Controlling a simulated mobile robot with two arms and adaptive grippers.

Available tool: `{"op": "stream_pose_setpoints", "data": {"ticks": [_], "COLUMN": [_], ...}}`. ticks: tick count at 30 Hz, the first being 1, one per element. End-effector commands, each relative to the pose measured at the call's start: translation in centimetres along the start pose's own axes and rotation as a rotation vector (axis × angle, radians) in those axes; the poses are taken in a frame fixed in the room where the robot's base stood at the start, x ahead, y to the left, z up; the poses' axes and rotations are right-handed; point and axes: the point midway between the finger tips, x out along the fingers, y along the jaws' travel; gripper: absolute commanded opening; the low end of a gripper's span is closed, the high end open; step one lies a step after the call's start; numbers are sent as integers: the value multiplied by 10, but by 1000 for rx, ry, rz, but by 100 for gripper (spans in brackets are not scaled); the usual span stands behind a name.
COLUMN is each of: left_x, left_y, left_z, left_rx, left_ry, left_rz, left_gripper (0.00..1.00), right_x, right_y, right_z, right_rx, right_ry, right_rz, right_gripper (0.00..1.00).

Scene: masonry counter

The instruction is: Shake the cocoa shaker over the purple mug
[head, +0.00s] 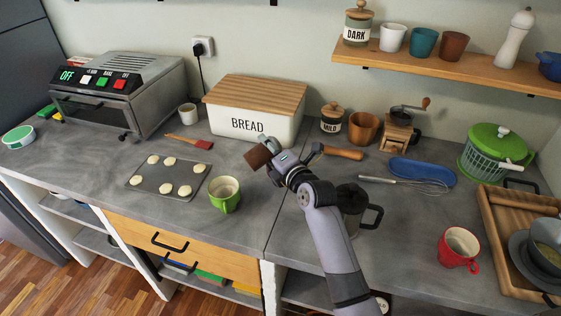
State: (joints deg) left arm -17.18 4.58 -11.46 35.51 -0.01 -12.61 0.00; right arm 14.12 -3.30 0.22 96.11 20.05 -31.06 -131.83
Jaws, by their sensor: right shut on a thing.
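My right gripper (270,150) is shut on a small brown cylinder (257,157), which looks like the cocoa shaker. It is tilted and held in front of the bread box; its exact height above the counter is hard to tell. I see no purple mug. A green mug (224,195) stands upright on the counter, to the left of and nearer than the held cylinder. A red mug (458,247) stands at the right. My left gripper is not in view.
A bread box (255,118) stands behind the gripper. A baking sheet (150,184) with several dough pieces lies left of the green mug. A dark pitcher (354,205) stands beside my right arm. A whisk (415,184) and blue tray (422,172) lie to the right.

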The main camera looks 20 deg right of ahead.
Motion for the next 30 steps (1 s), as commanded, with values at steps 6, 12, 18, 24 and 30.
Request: {"op": "stream_pose_setpoints", "data": {"ticks": [6, 12, 18, 24, 30], "left_x": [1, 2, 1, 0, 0], "left_y": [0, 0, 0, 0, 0], "left_z": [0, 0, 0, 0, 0], "left_rx": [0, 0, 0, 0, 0], "left_ry": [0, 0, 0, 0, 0], "left_rz": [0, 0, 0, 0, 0], "left_gripper": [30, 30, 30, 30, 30], "right_x": [0, 0, 0, 0, 0], "right_y": [0, -1, -1, -1, 0], "right_z": [0, 0, 0, 0, 1], "right_rx": [15, 27, 37, 50, 61], "right_ry": [2, 3, 5, 8, 10], "right_rz": [2, 1, 2, 2, 2], "right_gripper": [15, 15, 15, 15, 15]}}
